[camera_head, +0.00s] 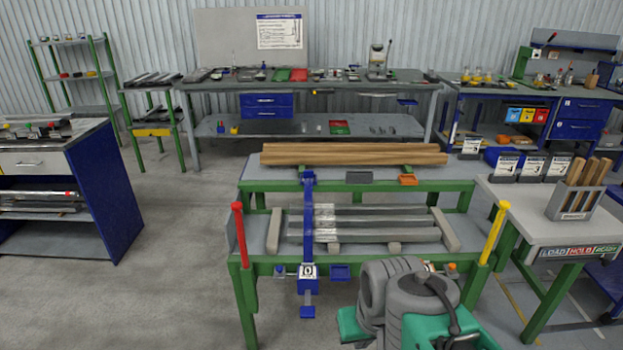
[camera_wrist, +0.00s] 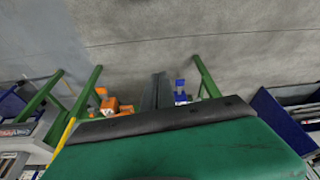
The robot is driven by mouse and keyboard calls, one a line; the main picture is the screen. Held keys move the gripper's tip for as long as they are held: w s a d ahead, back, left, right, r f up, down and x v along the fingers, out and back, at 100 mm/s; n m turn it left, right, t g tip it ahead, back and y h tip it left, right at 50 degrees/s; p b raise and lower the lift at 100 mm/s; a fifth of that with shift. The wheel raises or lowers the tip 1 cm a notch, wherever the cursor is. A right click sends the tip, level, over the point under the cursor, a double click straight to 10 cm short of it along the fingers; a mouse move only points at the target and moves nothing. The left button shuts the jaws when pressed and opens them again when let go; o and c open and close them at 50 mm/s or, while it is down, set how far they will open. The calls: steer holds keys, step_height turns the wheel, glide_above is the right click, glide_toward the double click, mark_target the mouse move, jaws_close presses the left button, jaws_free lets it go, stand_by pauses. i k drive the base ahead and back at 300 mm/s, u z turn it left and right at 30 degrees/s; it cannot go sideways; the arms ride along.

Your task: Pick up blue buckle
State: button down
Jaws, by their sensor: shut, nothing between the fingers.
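A blue strap (camera_head: 309,215) runs over the green-framed table. At its lower front end hangs a blue piece (camera_head: 308,286) with a white label marked 0, which looks like the blue buckle. In the wrist view a small blue and white piece (camera_wrist: 181,97) shows just right of the fingers; it appears to be the same buckle. My gripper (camera_wrist: 158,76) is shut and empty, with its dark fingers apart from the buckle in the picture. In the head view my arm covers the table's front right, and the fingers cannot be made out.
The table (camera_head: 385,268) carries grey bars (camera_head: 375,236) and wooden beams (camera_head: 355,154). A red post (camera_head: 240,235) and a yellow post (camera_head: 493,232) stand at its front corners. An orange piece (camera_head: 408,180) lies behind. A side table (camera_head: 520,205) stands right. Floor at left is clear.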

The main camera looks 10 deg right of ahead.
mark_target(306, 174)
steer(key=u, duration=0.05)
steer(key=k, duration=0.5)
steer(key=z, duration=0.45)
steer(key=i, duration=0.9)
steer(key=u, duration=0.75)
steer(key=i, duration=0.65)
steer(key=u, duration=1.05)
steer(key=i, duration=0.65)
steer(key=z, duration=0.05)
